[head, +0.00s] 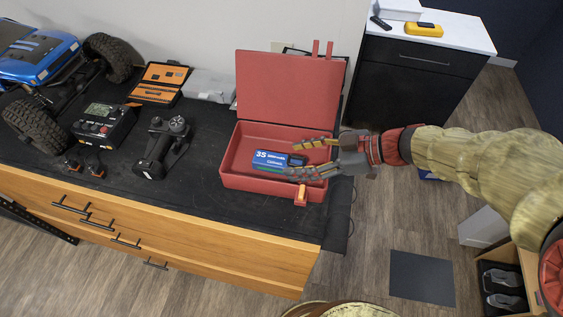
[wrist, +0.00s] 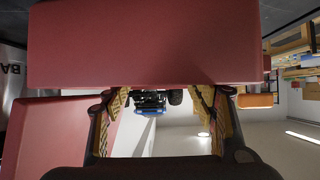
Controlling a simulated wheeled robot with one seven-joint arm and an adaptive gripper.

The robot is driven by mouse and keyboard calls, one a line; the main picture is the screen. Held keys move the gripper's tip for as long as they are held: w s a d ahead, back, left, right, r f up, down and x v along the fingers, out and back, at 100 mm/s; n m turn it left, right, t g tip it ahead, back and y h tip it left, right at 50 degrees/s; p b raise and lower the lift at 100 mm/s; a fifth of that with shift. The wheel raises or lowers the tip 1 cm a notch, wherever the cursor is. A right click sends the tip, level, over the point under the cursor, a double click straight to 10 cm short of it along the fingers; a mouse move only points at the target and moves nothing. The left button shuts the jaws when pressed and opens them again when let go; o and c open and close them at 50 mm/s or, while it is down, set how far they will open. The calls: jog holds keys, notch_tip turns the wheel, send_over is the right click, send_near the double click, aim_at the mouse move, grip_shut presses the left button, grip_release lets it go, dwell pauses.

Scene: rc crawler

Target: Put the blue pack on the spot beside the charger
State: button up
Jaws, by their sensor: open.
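The blue pack (head: 268,160), marked 3S, lies inside an open red box (head: 232,178) on the black-topped bench. My gripper (head: 293,160) reaches in over the box's right wall, fingers apart, one at each side of the pack's right end in the head view. I cannot tell whether they touch the pack. In the wrist view my open gripper (wrist: 160,100) faces a red box wall (wrist: 150,45), and the pack cannot be made out. A black unit with a screen (head: 103,125), apparently the charger, sits left on the bench. No marked spot beside it can be made out.
A controller (head: 163,147) stands between the charger and the red box. A blue crawler (head: 40,60) is far left, an orange-lined case (head: 160,82) behind. The red lid (head: 290,88) stands raised. Small parts (head: 84,167) lie before the charger.

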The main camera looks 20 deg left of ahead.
aim_at(290, 160)
jog(key=shift+x, duration=2.3)
jog(key=shift+w+f, duration=0.15)
jog(key=shift+w, duration=0.05)
jog(key=shift+c, duration=0.4)
grip_shut()
